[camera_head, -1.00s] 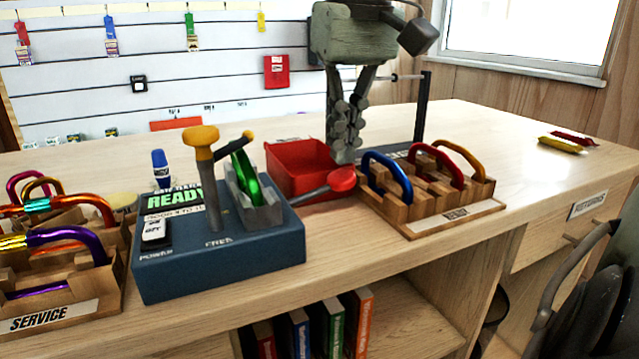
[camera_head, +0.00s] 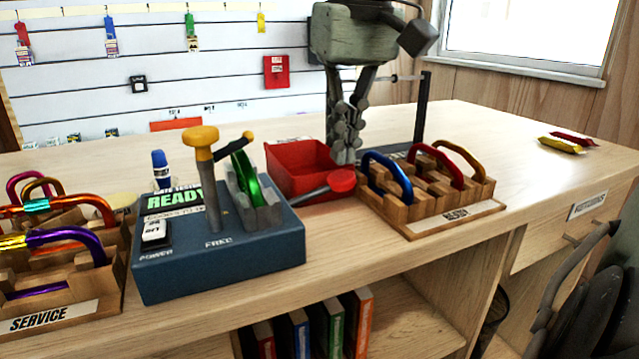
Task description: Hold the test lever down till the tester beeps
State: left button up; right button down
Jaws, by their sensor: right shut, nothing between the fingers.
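The blue tester box (camera_head: 225,262) stands on the counter, with a green display reading READY (camera_head: 172,200). A grey lever with a red knob (camera_head: 341,181) sticks out to the right from the tester's side. A green carabiner (camera_head: 245,178) sits in the grey holder on the tester. A grey post with a yellow cap (camera_head: 200,136) stands upright beside it. My right gripper (camera_head: 344,160) points down, shut and empty, just above or behind the red knob. I cannot tell whether it touches the knob. My left gripper is not in view.
A wooden READY rack (camera_head: 456,222) with blue, red and orange carabiners stands close to the right. A red bin (camera_head: 290,170) is behind the knob. A SERVICE rack (camera_head: 70,310) with carabiners is at the left. The counter's far right is mostly clear.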

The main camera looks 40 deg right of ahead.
aim_at(344, 176)
jog(key=shift+f, duration=0.25)
jog(key=shift+f+b, duration=1.65)
jog(key=shift+f, duration=0.9)
jog(key=shift+r, duration=0.15)
notch_tip(344, 176, up, 7)
jog(key=p, duration=0.7)
jog(key=shift+r, duration=1.25)
